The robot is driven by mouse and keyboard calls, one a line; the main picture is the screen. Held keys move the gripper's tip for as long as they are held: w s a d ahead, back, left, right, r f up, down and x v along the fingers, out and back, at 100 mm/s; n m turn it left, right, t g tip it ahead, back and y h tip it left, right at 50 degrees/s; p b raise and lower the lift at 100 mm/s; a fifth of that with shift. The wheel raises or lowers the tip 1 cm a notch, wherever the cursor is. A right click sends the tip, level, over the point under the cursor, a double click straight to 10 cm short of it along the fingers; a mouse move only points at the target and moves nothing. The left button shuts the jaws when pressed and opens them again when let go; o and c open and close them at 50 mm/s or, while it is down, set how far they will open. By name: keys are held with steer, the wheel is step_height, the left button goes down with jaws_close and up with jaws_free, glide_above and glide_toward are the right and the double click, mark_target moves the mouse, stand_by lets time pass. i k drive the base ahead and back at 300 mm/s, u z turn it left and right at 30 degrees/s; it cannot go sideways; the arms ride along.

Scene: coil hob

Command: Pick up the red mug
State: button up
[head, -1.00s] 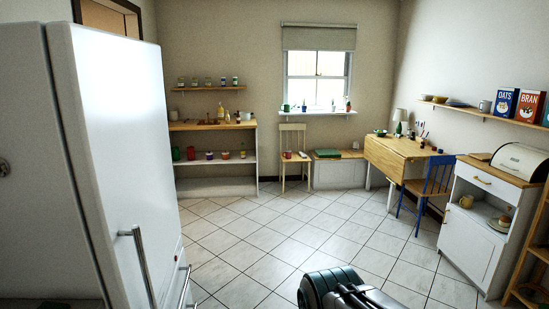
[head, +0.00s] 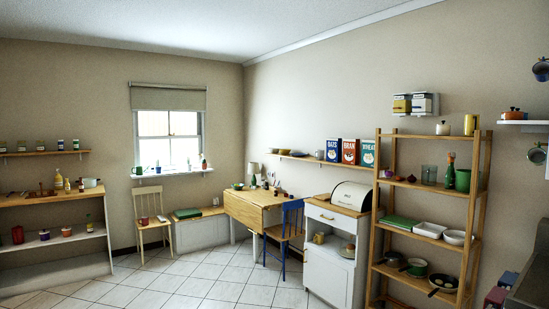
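A small red mug (head: 144,221) appears to stand on the seat of the pale wooden chair (head: 152,232) below the window, far across the room. It is small in the picture, so its handle is hard to make out. Another red vessel (head: 18,235) stands on the lower shelf of the unit at the far left; I cannot tell whether it is a mug. My gripper is not in view.
Tiled floor (head: 190,285) lies open in front. A drop-leaf table (head: 250,201) with a blue chair (head: 291,230), a white cabinet (head: 330,262) and a wooden rack (head: 384,215) line the right side. A low white bench (head: 203,230) stands beside the pale chair.

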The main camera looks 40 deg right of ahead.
mark_target(145, 220)
steer(key=i, duration=4.5)
steer(key=z, duration=0.25)
steer(key=i, duration=1.5)
steer(key=z, duration=0.45)
steer(key=i, duration=1.55)
steer(key=z, duration=0.45)
steer(key=i, duration=1.65)
steer(key=z, duration=0.2)
